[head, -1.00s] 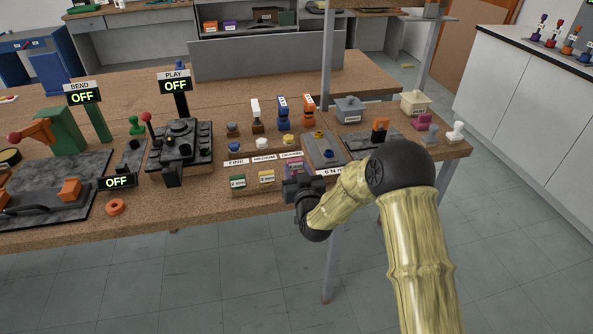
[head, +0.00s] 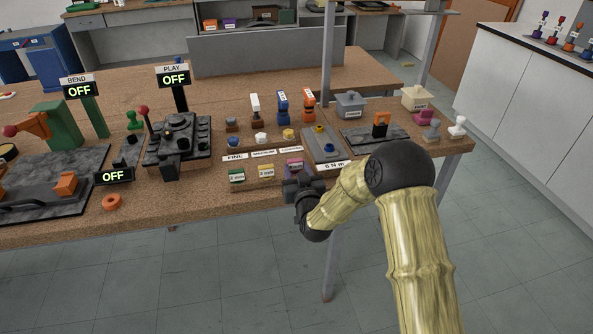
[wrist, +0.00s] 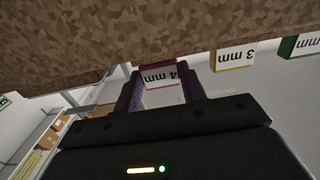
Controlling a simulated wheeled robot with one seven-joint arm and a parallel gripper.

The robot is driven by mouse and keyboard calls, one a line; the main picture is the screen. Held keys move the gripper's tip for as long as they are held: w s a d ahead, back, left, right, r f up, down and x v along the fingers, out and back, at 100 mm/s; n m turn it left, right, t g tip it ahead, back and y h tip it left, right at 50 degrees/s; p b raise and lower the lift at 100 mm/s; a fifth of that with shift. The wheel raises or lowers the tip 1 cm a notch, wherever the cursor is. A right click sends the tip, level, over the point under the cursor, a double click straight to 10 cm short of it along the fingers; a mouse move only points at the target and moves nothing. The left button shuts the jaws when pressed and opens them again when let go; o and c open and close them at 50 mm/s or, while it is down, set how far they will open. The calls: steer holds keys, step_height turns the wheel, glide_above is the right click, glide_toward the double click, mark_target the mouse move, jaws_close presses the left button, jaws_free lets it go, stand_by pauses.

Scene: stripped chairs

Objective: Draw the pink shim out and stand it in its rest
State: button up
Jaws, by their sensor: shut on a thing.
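The pink shim (head: 294,165) is the end one of a row of labelled shims at the bench's front edge. In the wrist view the shim (wrist: 160,73), marked 4 mm, sits between the two dark fingers of my gripper (wrist: 162,92). The gripper is shut on it. The shim's far end is up against the brown bench surface, so I cannot tell how much of it is still inside a slot. In the head view my gripper (head: 298,187) is at the front edge, just in front of the shim. I cannot make out which fixture is its rest.
A yellow shim (head: 266,171) and a green shim (head: 236,176) stand to the left; the yellow-edged one, marked 3 mm, is close in the wrist view (wrist: 236,57). Open floor lies before the bench.

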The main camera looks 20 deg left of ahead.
steer(key=shift+f+b, duration=0.3)
steer(key=shift+f, duration=0.05)
steer(key=o, duration=1.1)
steer(key=shift+s+a, duration=0.1)
steer(key=shift+s+d, duration=0.3)
steer(key=shift+d, duration=0.15)
steer(key=b+v, duration=0.2)
steer(key=v, duration=1.4)
steer(key=shift+s, duration=0.25)
